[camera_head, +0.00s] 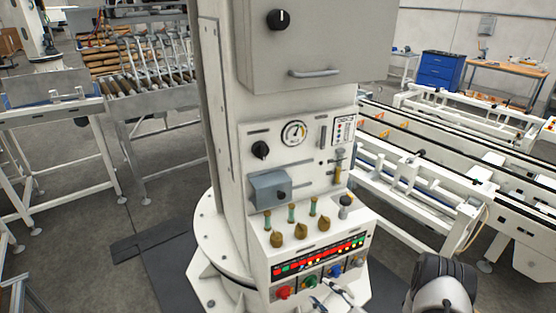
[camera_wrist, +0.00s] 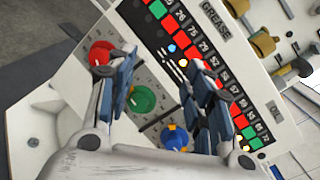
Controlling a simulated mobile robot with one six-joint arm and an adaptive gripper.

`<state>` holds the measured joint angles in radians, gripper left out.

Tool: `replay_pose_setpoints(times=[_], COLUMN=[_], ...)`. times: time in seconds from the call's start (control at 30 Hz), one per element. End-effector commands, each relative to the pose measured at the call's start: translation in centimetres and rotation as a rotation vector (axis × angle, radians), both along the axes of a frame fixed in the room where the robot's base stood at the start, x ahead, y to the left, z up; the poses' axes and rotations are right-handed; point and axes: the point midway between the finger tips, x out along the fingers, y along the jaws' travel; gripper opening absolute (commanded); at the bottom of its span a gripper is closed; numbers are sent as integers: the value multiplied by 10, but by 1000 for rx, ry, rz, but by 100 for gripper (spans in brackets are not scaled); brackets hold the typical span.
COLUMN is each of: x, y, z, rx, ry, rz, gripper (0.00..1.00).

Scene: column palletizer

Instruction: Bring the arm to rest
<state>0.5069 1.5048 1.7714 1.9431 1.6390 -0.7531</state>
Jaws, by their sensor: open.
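My gripper (camera_head: 330,297) is at the bottom edge of the head view, in front of the lower control panel (camera_head: 325,230) of the palletizer column. In the wrist view my gripper (camera_wrist: 160,65) has its two fingers spread apart with nothing between them. The red knob (camera_wrist: 100,52) shows beside the left finger and the green knob (camera_wrist: 140,98) between the fingers. The blue knob (camera_wrist: 174,137) is nearer the right finger. I cannot tell whether a finger touches the panel. My dark wrist joint (camera_head: 445,285) shows at the lower right.
The column (camera_head: 225,120) rises behind the panel, with brass valve handles (camera_head: 301,230) above the lit button rows. A conveyor (camera_head: 440,180) runs along the right and a roller table (camera_head: 150,95) stands at the back left. Floor is open at the left.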

Motion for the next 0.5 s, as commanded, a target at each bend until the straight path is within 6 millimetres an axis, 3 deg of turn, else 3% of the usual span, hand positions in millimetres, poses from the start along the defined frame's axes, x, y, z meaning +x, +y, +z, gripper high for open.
replay_pose_setpoints(times=[0.03, 0.23, 0.5], x=[6, -6, -64], y=[12, 61, 110], z=[32, 123, 216], rx=[-20, -114, -343], ry=[-23, -56, -79], rz=[81, 385, 747], gripper=[47, 47, 47])
